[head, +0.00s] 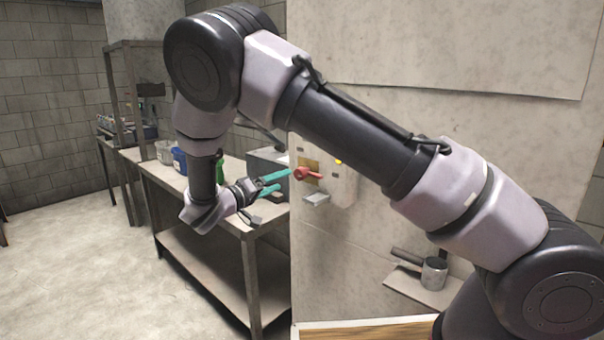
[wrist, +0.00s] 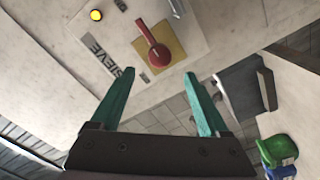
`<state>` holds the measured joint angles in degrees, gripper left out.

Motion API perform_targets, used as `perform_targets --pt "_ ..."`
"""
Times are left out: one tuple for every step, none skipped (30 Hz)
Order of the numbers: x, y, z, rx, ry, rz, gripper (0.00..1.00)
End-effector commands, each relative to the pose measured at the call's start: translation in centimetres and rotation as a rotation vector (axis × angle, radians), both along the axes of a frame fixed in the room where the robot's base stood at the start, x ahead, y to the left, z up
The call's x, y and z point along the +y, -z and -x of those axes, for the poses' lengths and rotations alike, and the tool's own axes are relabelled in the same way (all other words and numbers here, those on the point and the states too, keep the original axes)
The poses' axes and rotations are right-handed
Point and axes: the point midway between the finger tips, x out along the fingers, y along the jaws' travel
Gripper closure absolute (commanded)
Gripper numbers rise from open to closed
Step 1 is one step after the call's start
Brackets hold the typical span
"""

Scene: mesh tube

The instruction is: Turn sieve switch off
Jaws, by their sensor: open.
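The sieve switch is a red rotary handle (wrist: 157,50) on a yellow plate (wrist: 178,48), on a pale panel marked SIEVE (wrist: 107,56) in the wrist view. In the head view the red handle (head: 303,173) sits on the side of a pale wall or cabinet. My gripper (head: 288,182) has teal fingers and is open, just left of the handle. In the wrist view my gripper (wrist: 160,82) is empty, and the handle shows beyond and between the fingertips. I see no clear contact between them.
A yellow lamp (wrist: 96,15) is on the panel beside the switch. A metal workbench (head: 215,250) with a grey box, a blue tub (head: 180,160) and a green item stands behind my gripper.

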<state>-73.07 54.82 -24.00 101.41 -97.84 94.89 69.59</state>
Motion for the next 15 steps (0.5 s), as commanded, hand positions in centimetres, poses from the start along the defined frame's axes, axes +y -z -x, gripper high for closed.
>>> perform_targets --pt "-0.7 0.0 -0.6 0.001 0.005 0.001 0.21" --pt "-1.2 0.0 -1.0 0.001 0.006 0.000 0.21" --pt "-1.7 0.0 -1.5 0.001 0.006 0.000 0.21" --pt "-2.1 0.0 -2.0 0.002 0.006 0.001 0.21" --pt "-2.6 0.0 -2.4 0.002 0.007 0.000 0.21" --pt "-3.2 0.0 -2.9 0.002 0.007 0.000 0.21" --pt "-3.5 0.0 -3.3 0.002 0.006 -0.001 0.21" --pt "-3.9 0.0 -3.8 0.003 0.005 0.000 0.21" --pt "-4.4 0.0 -4.3 0.002 0.007 0.000 0.21" --pt "-4.8 0.0 -4.6 0.003 0.006 0.000 0.21" --pt "-5.1 0.0 -4.9 0.003 0.006 0.000 0.21" --pt "-5.5 0.0 -5.4 0.003 0.006 0.000 0.21" --pt "-5.8 0.0 -5.6 0.003 0.005 0.000 0.21" --pt "-6.0 0.0 -5.8 0.003 0.005 0.000 0.21" --pt "-6.2 0.0 -6.1 0.003 0.005 0.000 0.21"
